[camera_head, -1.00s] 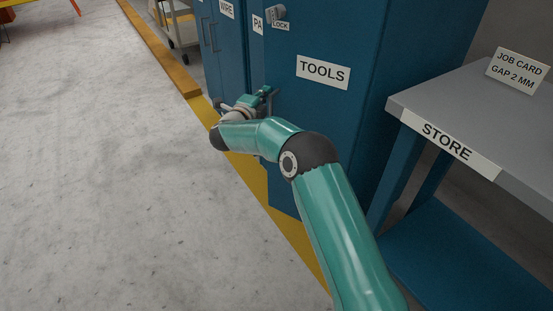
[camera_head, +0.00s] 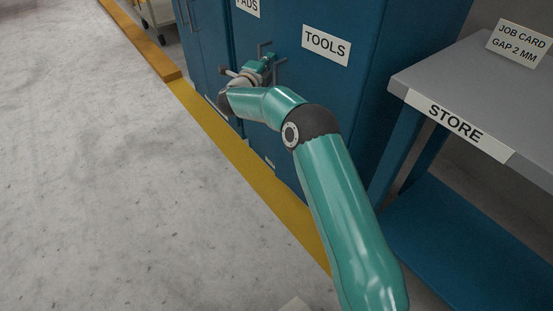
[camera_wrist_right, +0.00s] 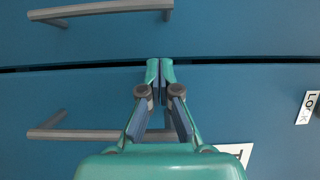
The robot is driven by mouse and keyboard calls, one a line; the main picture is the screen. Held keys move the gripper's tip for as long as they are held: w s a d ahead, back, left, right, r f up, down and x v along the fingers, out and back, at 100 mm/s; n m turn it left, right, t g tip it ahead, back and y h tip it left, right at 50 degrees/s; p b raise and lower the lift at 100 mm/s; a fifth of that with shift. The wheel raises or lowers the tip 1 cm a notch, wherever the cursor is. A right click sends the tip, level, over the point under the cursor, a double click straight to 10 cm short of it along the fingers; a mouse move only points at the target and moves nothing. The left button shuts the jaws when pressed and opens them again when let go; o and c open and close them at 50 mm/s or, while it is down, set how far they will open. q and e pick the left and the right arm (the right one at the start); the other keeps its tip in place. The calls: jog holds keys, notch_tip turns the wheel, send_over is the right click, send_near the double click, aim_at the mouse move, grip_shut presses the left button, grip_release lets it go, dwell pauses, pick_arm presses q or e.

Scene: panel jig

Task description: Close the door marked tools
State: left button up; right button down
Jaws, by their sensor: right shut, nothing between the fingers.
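The blue door marked TOOLS (camera_head: 305,95) is at the centre of the head view, its white label high on it. It looks about flush with the neighbouring PADS door (camera_head: 243,30). In the right wrist view the TOOLS door (camera_wrist_right: 50,95) is the lower panel, with a grey bar handle (camera_wrist_right: 75,134) partly behind my gripper. A thin dark gap separates it from the upper panel. My right gripper (camera_wrist_right: 160,64) is shut and empty, its tips over that gap; whether they touch is unclear. It also shows at the door edge in the head view (camera_head: 266,63). My left gripper is out of view.
A grey-topped bench marked STORE (camera_head: 455,125) stands right of the cabinet, with a job card (camera_head: 518,43) on it. A yellow floor line (camera_head: 245,160) runs along the cabinet front. A cart (camera_head: 158,15) stands far back. The grey floor at left is clear.

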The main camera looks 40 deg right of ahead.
jog(key=shift+s+d, duration=0.15)
jog(key=shift+d, duration=0.15)
